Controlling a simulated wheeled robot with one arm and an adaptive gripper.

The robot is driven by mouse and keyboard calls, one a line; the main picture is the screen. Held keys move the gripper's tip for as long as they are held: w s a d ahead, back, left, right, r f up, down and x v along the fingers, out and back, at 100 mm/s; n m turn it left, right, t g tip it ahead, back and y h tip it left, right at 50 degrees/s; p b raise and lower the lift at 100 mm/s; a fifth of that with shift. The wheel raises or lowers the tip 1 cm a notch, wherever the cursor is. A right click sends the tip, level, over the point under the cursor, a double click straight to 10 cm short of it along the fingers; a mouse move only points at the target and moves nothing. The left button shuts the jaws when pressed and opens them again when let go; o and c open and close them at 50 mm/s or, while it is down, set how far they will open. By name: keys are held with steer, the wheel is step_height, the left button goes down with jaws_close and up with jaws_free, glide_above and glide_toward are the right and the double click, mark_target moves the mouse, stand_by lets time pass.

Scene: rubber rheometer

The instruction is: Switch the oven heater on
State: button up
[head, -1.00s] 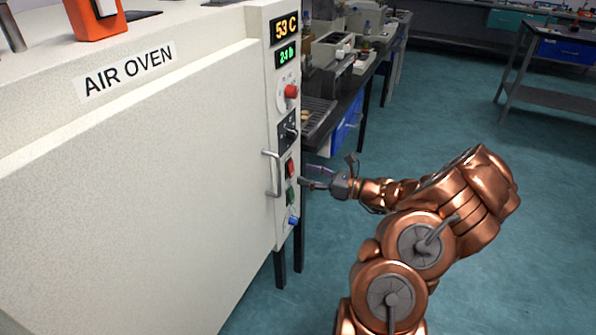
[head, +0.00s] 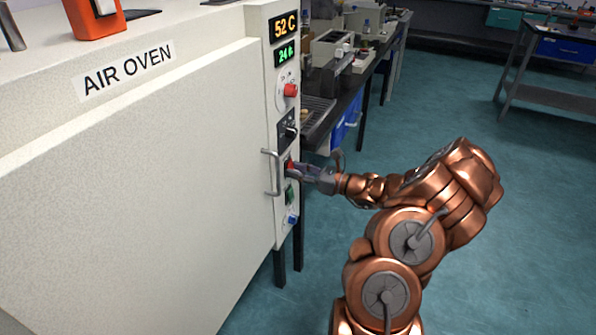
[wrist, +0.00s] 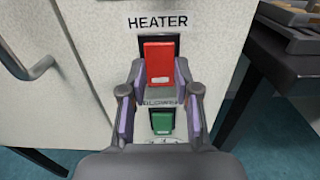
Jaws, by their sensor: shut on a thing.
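The air oven (head: 130,190) fills the left of the head view. Its control panel is on its right-hand edge. In the wrist view, a red rocker switch (wrist: 159,62) sits under the label HEATER. My gripper (wrist: 160,82) reaches it from the front, with one finger on each side, shut on the red switch. In the head view my gripper (head: 294,168) is at the panel and covers most of that switch. A green switch (wrist: 162,122) below it is labelled BLOWER, partly hidden by the gripper.
The oven's door handle (head: 272,172) stands just left of my gripper. A red knob (head: 291,90) and a blue knob (head: 293,219) are on the panel. A bench with instruments (head: 345,85) stands behind the oven.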

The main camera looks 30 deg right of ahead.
jaws_close()
steer(key=shift+f+t+y, duration=0.1)
steer(key=shift+t+y, duration=0.2)
steer(key=shift+t, duration=0.2)
steer(key=o, duration=0.7)
jaws_free()
steer(key=v, duration=1.2)
